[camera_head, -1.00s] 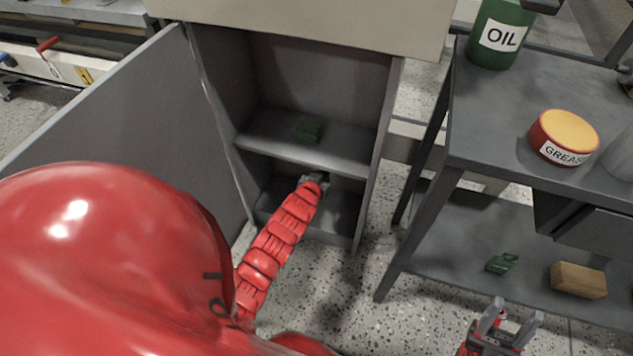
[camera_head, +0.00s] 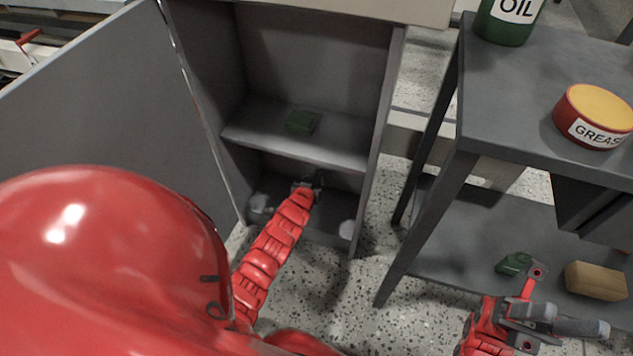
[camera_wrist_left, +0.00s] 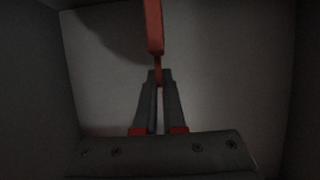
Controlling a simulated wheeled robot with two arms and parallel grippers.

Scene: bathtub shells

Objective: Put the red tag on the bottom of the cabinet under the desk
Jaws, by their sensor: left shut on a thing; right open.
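The grey cabinet (camera_head: 375,135) stands under the desk with its door (camera_head: 105,120) open to the left. My left gripper (camera_head: 309,184) is inside its lower compartment, below the middle shelf, and mostly in shadow. In the left wrist view the gripper (camera_wrist_left: 159,100) is shut on the red tag (camera_wrist_left: 153,28), which sticks out past the fingertips in front of pale grey inner walls. The tag is not clearly visible in the head view. Whether it touches the cabinet bottom (camera_head: 330,224) I cannot tell. My right gripper (camera_head: 565,320) is open and empty, near the front of the side table.
A green item (camera_head: 302,122) lies on the cabinet's middle shelf (camera_head: 250,132). The side table (camera_head: 500,110) holds a green oil container (camera_head: 507,20) and a grease tin (camera_head: 595,118). Its lower shelf (camera_head: 450,240) holds a green item (camera_head: 513,264) and a tan block (camera_head: 596,281).

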